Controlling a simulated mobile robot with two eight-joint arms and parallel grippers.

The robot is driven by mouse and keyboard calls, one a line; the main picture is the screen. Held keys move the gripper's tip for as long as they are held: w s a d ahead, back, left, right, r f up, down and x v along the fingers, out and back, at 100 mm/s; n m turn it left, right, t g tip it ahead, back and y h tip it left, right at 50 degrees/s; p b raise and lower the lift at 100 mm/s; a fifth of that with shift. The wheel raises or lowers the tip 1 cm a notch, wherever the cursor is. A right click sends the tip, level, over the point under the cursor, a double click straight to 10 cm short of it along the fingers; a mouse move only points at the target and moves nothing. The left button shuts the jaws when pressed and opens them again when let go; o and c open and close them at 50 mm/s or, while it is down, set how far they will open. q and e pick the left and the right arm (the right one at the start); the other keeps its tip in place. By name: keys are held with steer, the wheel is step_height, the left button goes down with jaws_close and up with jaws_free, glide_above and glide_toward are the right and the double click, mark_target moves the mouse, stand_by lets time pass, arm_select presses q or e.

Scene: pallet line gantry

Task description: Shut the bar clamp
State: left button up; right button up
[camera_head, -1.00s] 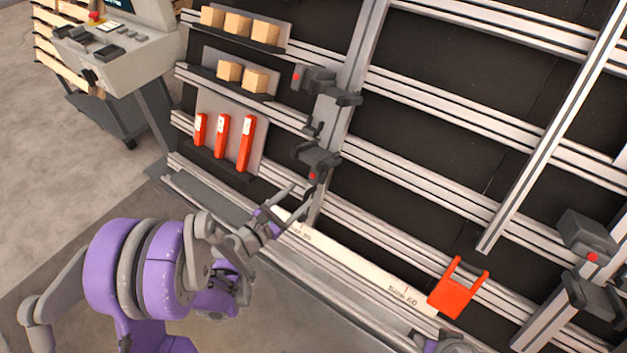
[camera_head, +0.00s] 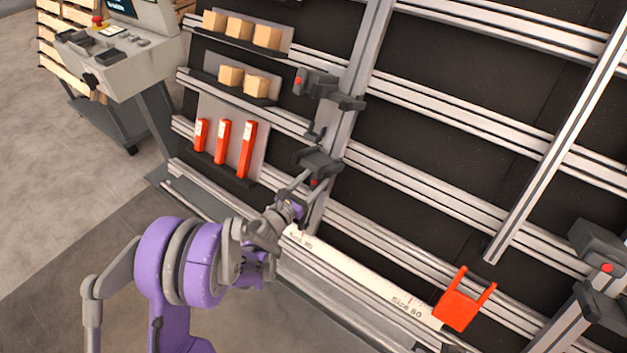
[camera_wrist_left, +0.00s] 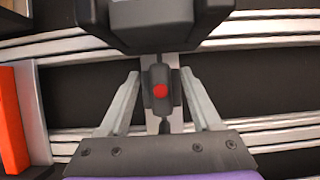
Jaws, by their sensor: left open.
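A dark grey clamp (camera_head: 318,161) sits on the left upright bar, with a red-dotted handle on its lower side. In the left wrist view the clamp body (camera_wrist_left: 165,22) fills the top, and the handle (camera_wrist_left: 160,91) hangs below it. My left gripper (camera_head: 303,183) is at the handle. In the left wrist view its two open fingers (camera_wrist_left: 160,78) stand on either side of the handle, with gaps visible on both sides. A similar dark clamp (camera_head: 318,82) is higher on the same bar. My right gripper is not in view.
Red blocks (camera_head: 222,142) stand on a rack left of the clamp, and wooden blocks (camera_head: 240,30) sit above. An orange fork-shaped piece (camera_head: 463,302) is at the lower right on the rails. A control console (camera_head: 115,55) stands at the upper left.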

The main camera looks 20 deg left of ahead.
arm_select(q)
jaws_close()
stand_by(0.4)
steer(key=shift+m, duration=0.3)
steer(key=m+g+h, duration=0.1)
steer(key=m+h, duration=0.1)
steer(key=m, duration=0.2)
steer(key=shift+d+m, duration=0.1)
steer(key=shift+m, duration=0.3)
steer(key=m+g+h, duration=0.1)
steer(key=m, duration=0.2)
steer(key=m+g+h+p, duration=0.1)
steer(key=m+g, duration=0.1)
steer(key=shift+s+d+m, duration=0.1)
steer(key=shift+d+m, duration=0.05)
steer(key=shift+m, duration=0.25)
steer(key=m+g, duration=0.1)
steer(key=m, duration=0.1)
steer(key=m+g+p, duration=0.1)
steer(key=m, duration=0.2)
steer(key=shift+s+f+h, duration=0.1)
steer(key=shift+h, duration=0.3)
steer(key=m+g+p, duration=0.1)
steer(key=m, duration=0.1)
steer(key=m+g, duration=0.1)
steer(key=m, duration=0.2)
steer(key=shift+d+f+g+y+p, duration=0.1)
steer(key=shift+f+g+y+p, duration=0.1)
steer(key=shift+g+y+p, duration=0.15)
steer(key=shift+s, duration=0.1)
